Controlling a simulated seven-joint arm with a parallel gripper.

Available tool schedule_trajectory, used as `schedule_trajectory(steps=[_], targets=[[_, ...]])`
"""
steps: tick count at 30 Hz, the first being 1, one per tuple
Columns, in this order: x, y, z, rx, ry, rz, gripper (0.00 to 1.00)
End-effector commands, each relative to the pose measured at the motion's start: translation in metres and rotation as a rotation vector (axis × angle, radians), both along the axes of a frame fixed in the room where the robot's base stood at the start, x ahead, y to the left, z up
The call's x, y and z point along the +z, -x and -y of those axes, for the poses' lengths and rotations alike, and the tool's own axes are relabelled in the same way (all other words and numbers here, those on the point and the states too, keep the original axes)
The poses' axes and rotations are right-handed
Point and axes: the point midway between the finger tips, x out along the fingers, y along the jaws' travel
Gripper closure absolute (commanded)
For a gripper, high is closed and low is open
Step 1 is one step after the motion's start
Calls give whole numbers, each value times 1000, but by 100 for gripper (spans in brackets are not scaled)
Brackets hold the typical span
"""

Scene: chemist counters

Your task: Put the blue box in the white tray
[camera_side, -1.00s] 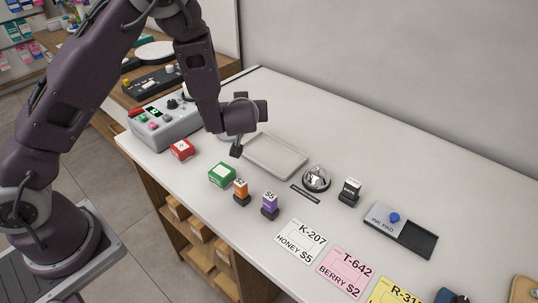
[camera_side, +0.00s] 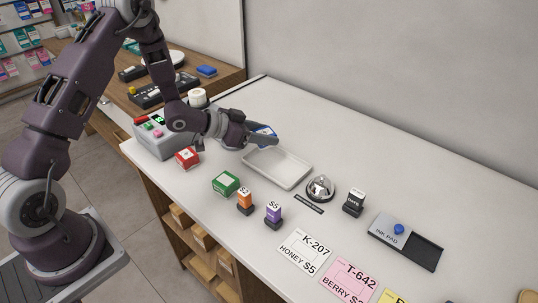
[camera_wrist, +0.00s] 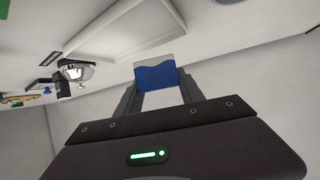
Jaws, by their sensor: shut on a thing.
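The blue box (camera_side: 266,130), blue and white, is between the fingers of my gripper (camera_side: 262,138) in the side view. In the wrist view the blue box (camera_wrist: 156,76) shows its blue and white face between the two fingers of my gripper (camera_wrist: 161,92), which is shut on it. The white tray (camera_side: 290,180) is a shallow rectangle on the counter. The box is above the counter near the tray's back left end. The tray also shows in the wrist view (camera_wrist: 175,40), above the box in the picture. How high the box hangs is hard to tell.
A red box (camera_side: 187,158) and a green box (camera_side: 226,183) stand near the counter's front edge. A silver bell (camera_side: 320,188) stands right of the tray, with a black stamp (camera_side: 353,202) beyond it. Orange (camera_side: 245,200) and purple (camera_side: 273,214) stamps stand in front.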

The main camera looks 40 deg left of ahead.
Motion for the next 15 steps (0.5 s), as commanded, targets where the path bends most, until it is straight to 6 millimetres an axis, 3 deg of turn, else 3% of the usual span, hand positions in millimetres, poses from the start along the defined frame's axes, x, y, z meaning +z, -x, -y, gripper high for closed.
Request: schedule_trajectory(steps=[7,15], targets=[[-47,0,1,-1,0,-1,97],[-52,-1,0,0,-1,3,97]])
